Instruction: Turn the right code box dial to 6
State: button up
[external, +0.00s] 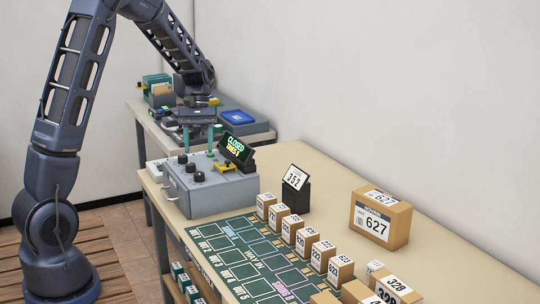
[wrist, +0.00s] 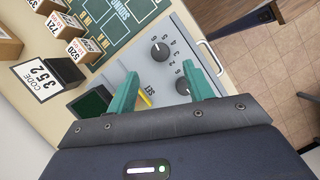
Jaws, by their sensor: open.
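The code box (external: 203,197) is a grey case on the bench with black dials in a row on its sloped top. The right code box dial (external: 199,176) is the one nearest the green mat. In the wrist view this dial (wrist: 160,52) is a round black knob ringed by numerals; its setting is too small to read surely. Another dial (wrist: 184,86) shows beside my right-hand finger. My gripper (external: 198,147) has two teal fingers, open and empty, above the back of the box. In the wrist view my gripper (wrist: 160,72) spreads its fingers either side of the panel, apart from the right dial.
A tilted display (external: 237,150) reading CLOSED stands behind the dials, with a yellow part (external: 225,167) near it. A card reading 352 (external: 296,178) stands on a black holder. Small numbered boxes (external: 302,241) line the green mat (external: 240,262). A larger box (external: 381,219) reads 627.

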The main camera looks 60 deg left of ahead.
jog(key=shift+v, duration=1.65)
jog(key=s+d+r+m+t+y, duration=0.1)
jog(key=s+d+r+m, duration=0.2)
jog(key=s+d+r, duration=0.4)
jog(key=s+d+r+m+t+y, duration=0.1)
jog(key=s+d+r+m, duration=0.3)
jog(key=d, duration=0.6)
jog(key=s+d+r+m+t+y, duration=0.1)
jog(key=s+d+m+t, duration=0.1)
jog(key=s+d, duration=0.3)
jog(key=s+d+r+m+t+y, duration=0.1)
jog(key=s+d+m, duration=0.3)
jog(key=s, duration=0.5)
jog(key=shift+d+r+t, duration=0.4)
jog(key=shift+d+t, duration=0.3)
jog(key=shift+d, duration=0.2)
jog(key=shift+w, duration=0.1)
